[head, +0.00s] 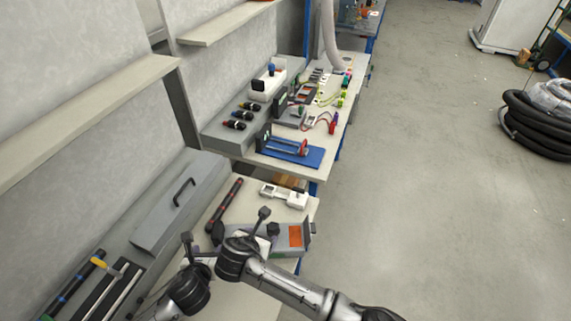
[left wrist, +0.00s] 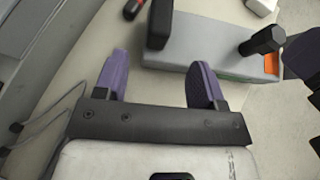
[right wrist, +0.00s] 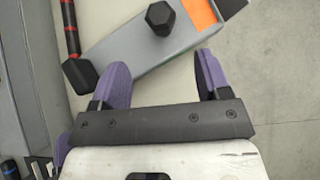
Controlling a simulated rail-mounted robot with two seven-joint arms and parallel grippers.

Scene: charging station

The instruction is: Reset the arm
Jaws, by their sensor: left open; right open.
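My left gripper (left wrist: 160,78) is open and empty, its two purple fingers apart above the pale table. My right gripper (right wrist: 165,78) is also open and empty, with its purple fingers near a grey device (right wrist: 137,42). The device shows in the head view (head: 280,241) and the left wrist view (left wrist: 195,52). It has an orange panel (head: 295,236) and a black knob (right wrist: 160,18). Both arms come in low in the head view, close together, and partly hide the device's left end.
A black and red rod (head: 224,205) and a white part (head: 284,196) lie on the near table. A grey case with a handle (head: 180,205) stands at the left. Farther back, a table holds a blue tray (head: 291,152) and several small parts.

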